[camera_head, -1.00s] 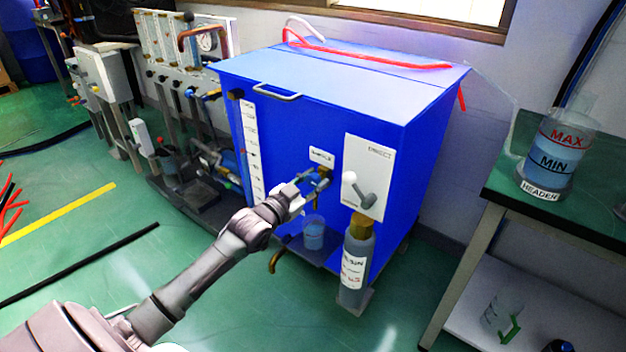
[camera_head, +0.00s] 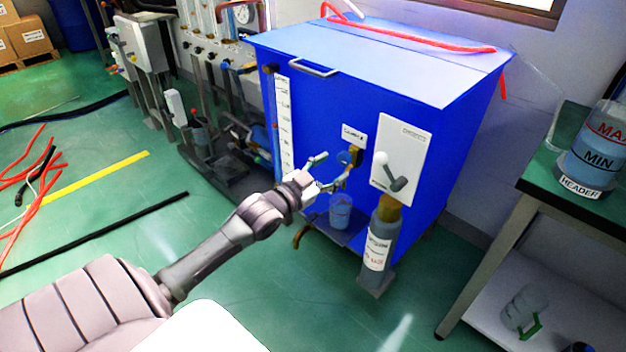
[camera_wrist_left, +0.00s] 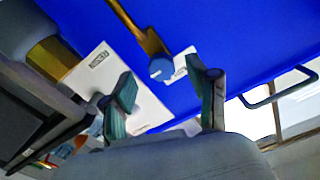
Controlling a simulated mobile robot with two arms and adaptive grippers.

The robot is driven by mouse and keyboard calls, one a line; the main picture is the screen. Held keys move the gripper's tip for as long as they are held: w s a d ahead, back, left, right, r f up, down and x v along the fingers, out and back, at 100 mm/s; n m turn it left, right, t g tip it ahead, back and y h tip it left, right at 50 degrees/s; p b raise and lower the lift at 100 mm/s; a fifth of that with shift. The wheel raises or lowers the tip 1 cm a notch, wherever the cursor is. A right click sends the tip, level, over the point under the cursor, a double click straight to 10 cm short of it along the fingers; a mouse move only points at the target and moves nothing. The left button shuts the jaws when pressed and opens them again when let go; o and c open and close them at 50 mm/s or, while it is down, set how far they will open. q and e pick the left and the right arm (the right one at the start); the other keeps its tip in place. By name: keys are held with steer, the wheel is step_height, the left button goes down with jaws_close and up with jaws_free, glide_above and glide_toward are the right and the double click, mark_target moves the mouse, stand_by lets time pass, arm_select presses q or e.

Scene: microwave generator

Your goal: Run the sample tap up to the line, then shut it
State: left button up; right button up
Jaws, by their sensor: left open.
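The sample tap (camera_head: 355,156) is a brass fitting with a blue knob on the front of the blue tank, beside a small white label. In the left wrist view the brass tap (camera_wrist_left: 148,40) and its round blue knob (camera_wrist_left: 161,68) show just beyond the fingers. My left gripper (camera_head: 328,172) is open and empty, a little left of the tap, its fingers apart from the knob. A clear cup (camera_head: 340,213) with bluish contents stands below the tap on a small shelf; its exact level against the line is too small to read. My right gripper is not in view.
A white panel with a grey lever (camera_head: 395,178) is right of the tap. A bench with a header vessel (camera_head: 590,160) is at right.

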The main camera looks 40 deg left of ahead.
arm_select(q)
steer(key=s, duration=0.7)
steer(key=shift+a, duration=0.25)
